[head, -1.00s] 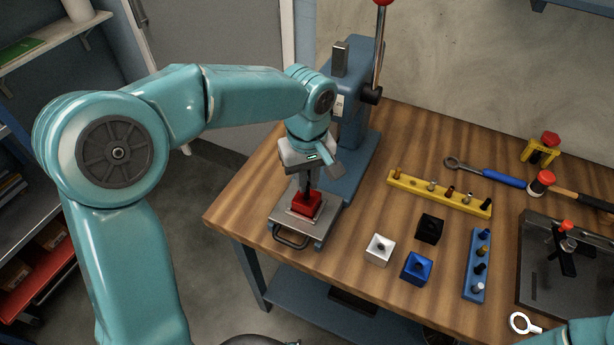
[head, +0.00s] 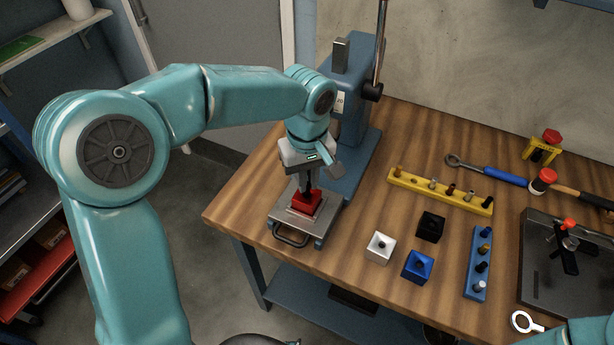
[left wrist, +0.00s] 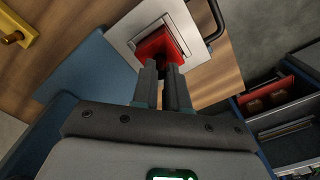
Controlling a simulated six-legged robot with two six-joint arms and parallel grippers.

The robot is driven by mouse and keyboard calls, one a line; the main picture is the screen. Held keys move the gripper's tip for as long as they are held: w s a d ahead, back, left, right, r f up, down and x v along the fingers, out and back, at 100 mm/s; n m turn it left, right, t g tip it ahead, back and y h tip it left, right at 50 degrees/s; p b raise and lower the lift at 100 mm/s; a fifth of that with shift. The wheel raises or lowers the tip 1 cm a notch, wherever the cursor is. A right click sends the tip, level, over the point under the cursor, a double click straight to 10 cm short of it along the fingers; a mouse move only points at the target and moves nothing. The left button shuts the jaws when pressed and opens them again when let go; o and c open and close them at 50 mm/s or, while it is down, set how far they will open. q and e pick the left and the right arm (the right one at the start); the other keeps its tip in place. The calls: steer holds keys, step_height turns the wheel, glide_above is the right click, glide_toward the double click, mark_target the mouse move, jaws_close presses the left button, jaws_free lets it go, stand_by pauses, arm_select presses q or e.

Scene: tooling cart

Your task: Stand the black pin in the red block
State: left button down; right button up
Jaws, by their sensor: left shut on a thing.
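The red block (head: 306,204) sits on the grey plate of the blue press, and it also shows in the left wrist view (left wrist: 158,46). My left gripper (head: 308,190) points down right over the block, with its fingertips at the block's top. It is shut on the black pin, which is mostly hidden between the dark fingers (left wrist: 166,74). I cannot tell how deep the pin's lower end is in the block. My right gripper is out of view; only a bit of my right arm shows at the lower right corner.
The blue press (head: 352,130) stands behind the gripper. White (head: 380,248), black (head: 431,227) and blue (head: 418,266) blocks stand to the right. Yellow (head: 430,192) and blue (head: 472,281) racks hold several pins. A blue-handled tool (head: 505,178) lies farther back.

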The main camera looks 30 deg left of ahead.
arm_select(q)
steer(key=shift+f, duration=0.15)
stand_by(0.5)
steer(key=c, duration=0.7)
jaws_free()
steer(key=shift+r+p, duration=2.35)
steer(key=shift+r, duration=0.75)
steer(key=shift+f, duration=0.1)
